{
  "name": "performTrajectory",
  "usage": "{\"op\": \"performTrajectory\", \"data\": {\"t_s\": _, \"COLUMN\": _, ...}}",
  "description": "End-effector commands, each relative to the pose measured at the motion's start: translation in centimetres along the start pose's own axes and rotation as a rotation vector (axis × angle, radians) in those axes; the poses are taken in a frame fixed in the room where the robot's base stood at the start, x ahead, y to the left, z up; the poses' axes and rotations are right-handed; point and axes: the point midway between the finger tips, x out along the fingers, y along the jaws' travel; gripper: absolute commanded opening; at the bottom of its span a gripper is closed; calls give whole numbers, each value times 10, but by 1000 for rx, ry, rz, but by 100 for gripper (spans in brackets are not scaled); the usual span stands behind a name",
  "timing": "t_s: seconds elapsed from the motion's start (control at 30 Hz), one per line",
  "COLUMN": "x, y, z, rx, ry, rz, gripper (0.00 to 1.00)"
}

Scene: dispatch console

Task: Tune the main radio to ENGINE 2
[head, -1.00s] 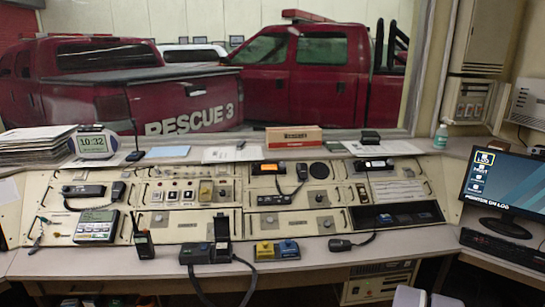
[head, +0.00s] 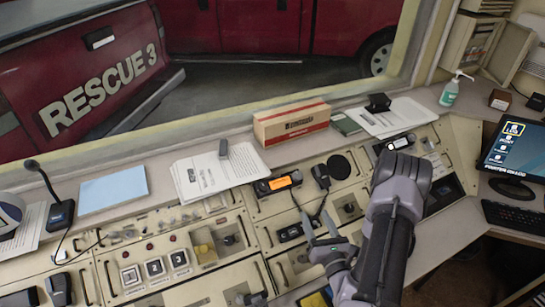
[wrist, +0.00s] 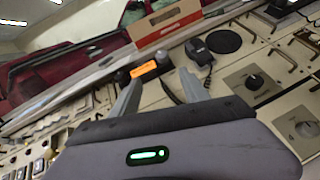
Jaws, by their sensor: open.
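A black radio unit with a lit orange display (head: 278,184) is set in the top row of the console. Its display text is too small to read. The orange display also shows in the wrist view (wrist: 143,69). A black hand microphone (head: 320,175) with a cord hangs to its right. My gripper (head: 318,219) is open and empty over the console, below and right of the radio. In the wrist view my fingers (wrist: 161,82) point toward the radio, apart from it. A dark knob (wrist: 255,82) on a panel is right of my fingers.
A second radio unit with a lit display (head: 400,143) is partly behind my arm. A cardboard box (head: 291,123), papers (head: 205,172) and a sanitizer bottle (head: 449,92) stand on the ledge. A monitor (head: 515,150) is at the right. A window frame runs behind the ledge.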

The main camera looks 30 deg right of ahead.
Motion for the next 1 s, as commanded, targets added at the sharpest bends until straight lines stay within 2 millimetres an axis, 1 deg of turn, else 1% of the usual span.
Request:
{"op": "performTrajectory", "data": {"t_s": 0.07, "x": 7, "y": -2, "z": -1, "rx": -3, "ry": 2, "rz": -10, "gripper": 53}}
{"op": "performTrajectory", "data": {"t_s": 0.17, "x": 30, "y": 0, "z": 1, "rx": -4, "ry": -1, "rz": -4, "gripper": 53}}
{"op": "performTrajectory", "data": {"t_s": 0.4, "x": 105, "y": 1, "z": 0, "rx": -4, "ry": -3, "rz": 3, "gripper": 53}}
{"op": "performTrajectory", "data": {"t_s": 0.5, "x": 132, "y": 0, "z": -1, "rx": -2, "ry": -2, "rz": 1, "gripper": 53}}
{"op": "performTrajectory", "data": {"t_s": 0.6, "x": 152, "y": 0, "z": -2, "rx": 0, "ry": -1, "rz": -1, "gripper": 53}}
{"op": "performTrajectory", "data": {"t_s": 0.7, "x": 165, "y": -1, "z": -2, "rx": 0, "ry": 0, "rz": -1, "gripper": 53}}
{"op": "performTrajectory", "data": {"t_s": 0.8, "x": 171, "y": -1, "z": -2, "rx": 2, "ry": 2, "rz": -2, "gripper": 53}}
{"op": "performTrajectory", "data": {"t_s": 1.0, "x": 173, "y": -1, "z": -2, "rx": 2, "ry": 1, "rz": -3, "gripper": 53}}
